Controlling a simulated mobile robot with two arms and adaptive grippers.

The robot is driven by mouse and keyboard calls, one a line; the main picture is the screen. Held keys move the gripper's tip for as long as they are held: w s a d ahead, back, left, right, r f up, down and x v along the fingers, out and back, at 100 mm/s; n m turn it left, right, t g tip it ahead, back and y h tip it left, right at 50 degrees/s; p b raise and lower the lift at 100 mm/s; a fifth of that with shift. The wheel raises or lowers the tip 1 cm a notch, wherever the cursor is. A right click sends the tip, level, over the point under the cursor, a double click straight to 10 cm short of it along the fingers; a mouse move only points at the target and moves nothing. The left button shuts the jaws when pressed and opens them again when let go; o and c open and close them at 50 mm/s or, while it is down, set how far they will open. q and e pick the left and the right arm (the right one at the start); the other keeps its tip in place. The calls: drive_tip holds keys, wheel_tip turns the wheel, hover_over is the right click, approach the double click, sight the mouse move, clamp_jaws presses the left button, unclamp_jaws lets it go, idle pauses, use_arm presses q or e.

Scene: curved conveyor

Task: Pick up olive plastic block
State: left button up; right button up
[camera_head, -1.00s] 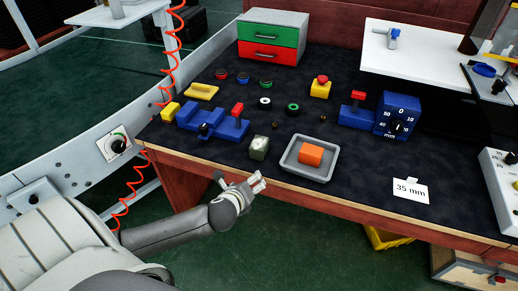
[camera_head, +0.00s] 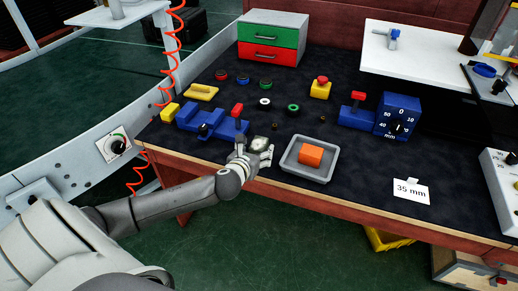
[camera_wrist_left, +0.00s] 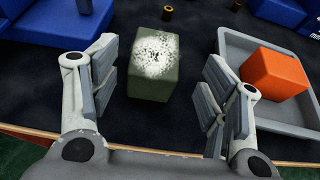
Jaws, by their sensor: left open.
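The olive block (camera_wrist_left: 153,67) stands on the dark table mat, its top speckled white, in the left wrist view. In the head view the olive block (camera_head: 261,144) is mostly hidden behind my left gripper (camera_head: 254,154). In the left wrist view my left gripper (camera_wrist_left: 160,95) is open, with one finger on each side of the space in front of the block. There are gaps between the fingers and the block. My right gripper is not in view.
A grey tray (camera_head: 287,166) with an orange block (camera_head: 311,155) stands close to the right of the olive block. A blue fixture (camera_head: 228,129) is to the left. The wooden table edge (camera_wrist_left: 300,154) runs under the gripper. A 35 mm card (camera_head: 410,190) lies further right.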

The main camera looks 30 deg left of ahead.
sight(258, 146)
use_arm(q)
drive_tip(key=shift+a+x, duration=0.15)
drive_tip(key=shift+x, duration=1.1)
drive_tip(key=shift+a+x, duration=0.15)
drive_tip(key=shift+x, duration=1.1)
drive_tip(key=c, duration=1.2)
